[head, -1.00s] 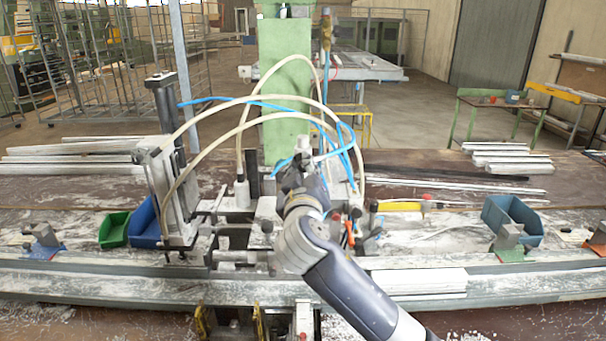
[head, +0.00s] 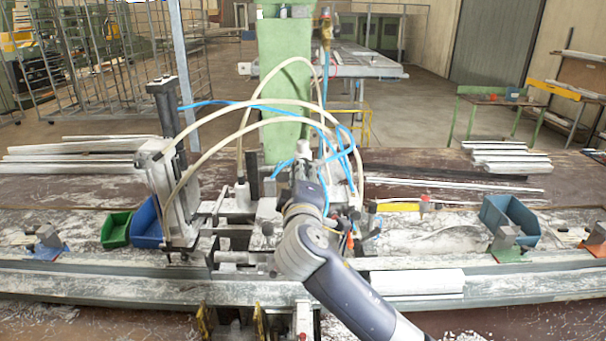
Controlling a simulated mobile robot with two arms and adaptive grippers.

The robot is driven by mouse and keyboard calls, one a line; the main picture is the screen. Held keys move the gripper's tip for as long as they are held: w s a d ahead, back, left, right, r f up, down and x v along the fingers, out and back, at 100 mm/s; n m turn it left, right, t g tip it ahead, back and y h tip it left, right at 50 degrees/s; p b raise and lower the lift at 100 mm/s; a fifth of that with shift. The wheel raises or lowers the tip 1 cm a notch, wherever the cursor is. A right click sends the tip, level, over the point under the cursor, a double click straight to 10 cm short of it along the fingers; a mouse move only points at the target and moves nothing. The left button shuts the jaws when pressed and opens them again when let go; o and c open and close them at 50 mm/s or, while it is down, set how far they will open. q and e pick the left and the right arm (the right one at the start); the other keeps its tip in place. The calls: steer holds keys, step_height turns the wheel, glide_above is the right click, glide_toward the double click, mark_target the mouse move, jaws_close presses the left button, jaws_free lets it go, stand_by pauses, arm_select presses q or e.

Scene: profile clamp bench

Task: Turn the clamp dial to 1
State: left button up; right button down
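The clamp machine (head: 185,215) stands at the middle of the bench, with hoses arching over it. My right arm comes in from the lower right, and my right gripper (head: 305,172) is at the machine's centre, in front of the green column. Its fingers are small and seen from behind, so I cannot tell whether they are open or shut. A small pale cylindrical part (head: 303,147) shows just beyond the gripper. I cannot make out the clamp dial or its marks; my gripper and wrist cover that area. My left gripper is not in view.
Cream and blue hoses (head: 255,104) loop close around my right gripper. The green column (head: 285,75) rises behind. A green bin (head: 116,229) and blue bin (head: 147,224) stand left, another blue bin (head: 511,218) right. White profiles (head: 505,157) lie at the back right.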

stand_by(0.4)
steer(key=c, duration=1.4)
jaws_free()
steer(key=s, duration=1.2)
